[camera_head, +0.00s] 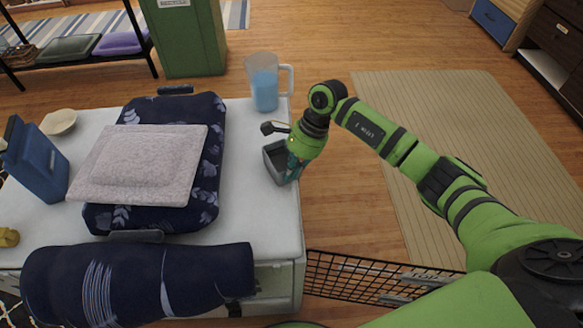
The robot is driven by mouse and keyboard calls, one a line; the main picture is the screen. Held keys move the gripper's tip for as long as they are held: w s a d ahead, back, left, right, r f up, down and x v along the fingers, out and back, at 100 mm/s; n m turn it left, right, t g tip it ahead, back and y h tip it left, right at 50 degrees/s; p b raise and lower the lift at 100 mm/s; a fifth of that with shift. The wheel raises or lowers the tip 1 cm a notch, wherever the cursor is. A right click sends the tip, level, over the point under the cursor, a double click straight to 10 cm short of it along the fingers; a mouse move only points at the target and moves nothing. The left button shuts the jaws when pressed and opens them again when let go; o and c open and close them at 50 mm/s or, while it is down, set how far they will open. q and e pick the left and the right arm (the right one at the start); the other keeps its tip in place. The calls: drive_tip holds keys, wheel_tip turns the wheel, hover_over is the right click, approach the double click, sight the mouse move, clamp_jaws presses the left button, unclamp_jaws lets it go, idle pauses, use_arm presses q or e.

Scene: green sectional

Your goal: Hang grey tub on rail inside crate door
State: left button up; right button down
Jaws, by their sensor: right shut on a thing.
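The grey tub (272,164) is a small open-topped container at the right edge of the white top. My right gripper (294,166) is shut on its right side. The gripper hides part of the tub, and I cannot tell whether the tub touches the top. The crate door (345,278) is a black wire grid at the bottom, standing out to the right of the white unit. Pale grey bars (408,284) show at its right part, partly hidden by my right arm; I cannot tell whether they are the rail. My left gripper is out of view.
A clear jug with blue contents (264,88) stands behind the tub. A navy cushioned item (208,190) with a pale cushion (140,165) fills the middle of the white top (262,215). A navy roll (140,283) lies in front. The floor right of the unit is open.

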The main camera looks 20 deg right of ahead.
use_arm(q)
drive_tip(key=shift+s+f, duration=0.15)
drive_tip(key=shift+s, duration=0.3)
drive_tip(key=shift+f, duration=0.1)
use_arm(e)
drive_tip(key=c, duration=1.4)
unclamp_jaws()
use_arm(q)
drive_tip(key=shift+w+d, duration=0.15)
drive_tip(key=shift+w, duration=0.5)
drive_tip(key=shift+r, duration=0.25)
